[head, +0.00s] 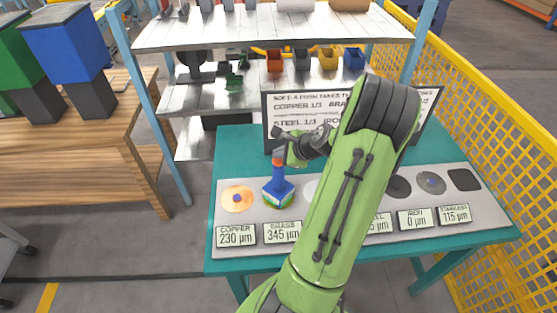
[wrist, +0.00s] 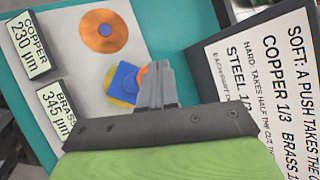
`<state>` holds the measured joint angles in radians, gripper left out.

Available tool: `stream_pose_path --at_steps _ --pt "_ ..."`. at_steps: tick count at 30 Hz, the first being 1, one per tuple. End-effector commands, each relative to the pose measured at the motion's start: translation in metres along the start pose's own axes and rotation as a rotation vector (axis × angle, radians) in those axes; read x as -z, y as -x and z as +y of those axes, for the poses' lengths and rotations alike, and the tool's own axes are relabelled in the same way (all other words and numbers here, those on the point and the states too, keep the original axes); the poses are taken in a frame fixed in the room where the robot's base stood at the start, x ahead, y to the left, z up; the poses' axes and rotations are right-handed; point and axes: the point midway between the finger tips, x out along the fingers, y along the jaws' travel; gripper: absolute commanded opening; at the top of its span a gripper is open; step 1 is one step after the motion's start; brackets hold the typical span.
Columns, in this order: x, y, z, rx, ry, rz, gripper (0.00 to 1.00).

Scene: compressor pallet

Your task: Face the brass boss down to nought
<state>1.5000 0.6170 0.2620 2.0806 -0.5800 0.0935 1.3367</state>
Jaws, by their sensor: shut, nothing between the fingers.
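A blue block tool with an orange-topped upright handle (head: 278,190) stands at the brass place on the grey plate, second from the left. In the wrist view its blue top (wrist: 124,78) covers most of a yellow brass boss (wrist: 112,93). The brass readout (head: 283,233) says 345 µm. My gripper (head: 280,136) is shut and empty, just above the handle. In the wrist view the closed fingers (wrist: 157,76) overlap the orange handle end; I cannot tell whether they touch it.
The copper disc (head: 237,199) lies left of the tool; its readout (head: 236,236) says 230 µm. A grey disc (head: 431,182) and black square (head: 464,180) are at right. A lettered board (head: 290,107) stands behind. My arm hides the middle. Yellow fencing (head: 480,120) bounds the right.

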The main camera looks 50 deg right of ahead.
Motion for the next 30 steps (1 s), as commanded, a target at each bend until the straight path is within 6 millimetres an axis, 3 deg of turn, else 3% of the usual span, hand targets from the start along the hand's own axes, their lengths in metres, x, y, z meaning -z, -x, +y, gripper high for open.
stream_pose_path --at_steps 30 --pt "0.0056 -0.0079 0.006 -0.001 -0.001 -0.001 0.0"
